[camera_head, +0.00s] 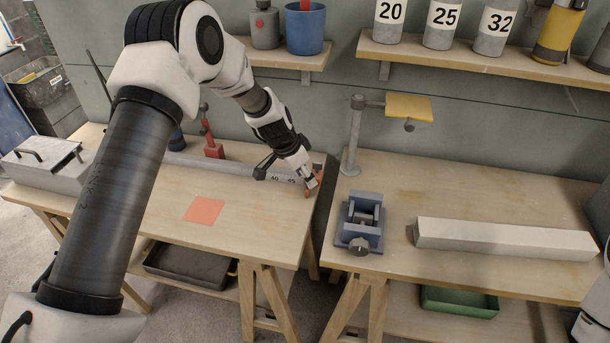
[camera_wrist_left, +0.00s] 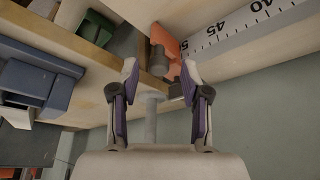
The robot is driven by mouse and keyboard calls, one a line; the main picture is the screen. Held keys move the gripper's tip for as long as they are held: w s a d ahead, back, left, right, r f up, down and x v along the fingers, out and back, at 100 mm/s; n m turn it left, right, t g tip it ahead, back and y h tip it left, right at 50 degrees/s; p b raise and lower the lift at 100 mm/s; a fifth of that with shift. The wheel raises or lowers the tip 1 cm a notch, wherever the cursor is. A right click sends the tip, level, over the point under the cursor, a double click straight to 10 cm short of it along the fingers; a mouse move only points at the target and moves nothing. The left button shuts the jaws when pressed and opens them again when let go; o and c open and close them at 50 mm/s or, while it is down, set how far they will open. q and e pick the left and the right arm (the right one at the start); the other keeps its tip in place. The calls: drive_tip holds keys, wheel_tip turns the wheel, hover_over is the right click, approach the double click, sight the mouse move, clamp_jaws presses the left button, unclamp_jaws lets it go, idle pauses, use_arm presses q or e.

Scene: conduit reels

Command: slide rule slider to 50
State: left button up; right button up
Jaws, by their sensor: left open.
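The long grey rule (camera_head: 225,171) lies along the back of the left bench, with 40 and 45 readable near its right end. Its scale also shows in the left wrist view (camera_wrist_left: 235,42). An orange piece (camera_wrist_left: 168,42) with a grey cylindrical knob (camera_wrist_left: 159,61) sits by the rule just past the 45; it looks like the slider. Part of the orange piece shows in the head view (camera_head: 309,192) beside my gripper. My left gripper (camera_head: 310,182) is open, its fingers either side of the knob in the picture; contact cannot be told.
A gap separates the left bench from the right bench (camera_head: 470,205). The right bench holds a blue vise (camera_head: 361,222), a pale square bar (camera_head: 505,239) and a post with a yellow plate (camera_head: 408,106). A red clamp (camera_head: 213,148) stands behind the rule.

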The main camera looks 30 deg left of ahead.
use_arm(q)
drive_tip(key=v, duration=1.1)
drive_tip(key=shift+r, duration=0.2)
drive_tip(key=shift+a, duration=0.1)
